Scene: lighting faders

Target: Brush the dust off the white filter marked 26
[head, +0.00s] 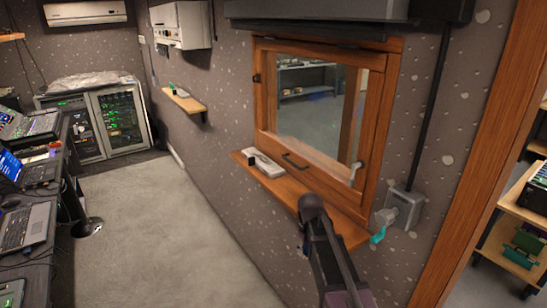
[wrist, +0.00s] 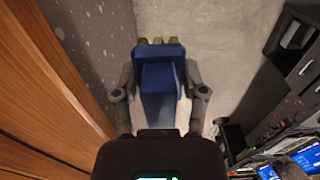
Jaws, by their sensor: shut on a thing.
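My gripper (wrist: 160,85) is shut on a blue block-like thing (wrist: 160,78) in the wrist view, with a finger on each side. Short tan tips show along its far edge; I cannot tell surely that they are bristles. The held thing is over the grey floor. In the head view my arm reaches low in front of the window sill, and the gripper itself is mostly hidden. I see no white filter with a readable 26 in either view.
A wooden sill (head: 346,231) under the window (head: 315,110) bears a pale handled object (head: 264,163). A small wall shelf (head: 186,102) is farther left. A grey wall box (head: 401,201) is right of the sill. Desks with laptops (head: 30,225) line the left; the floor (head: 160,225) between is clear.

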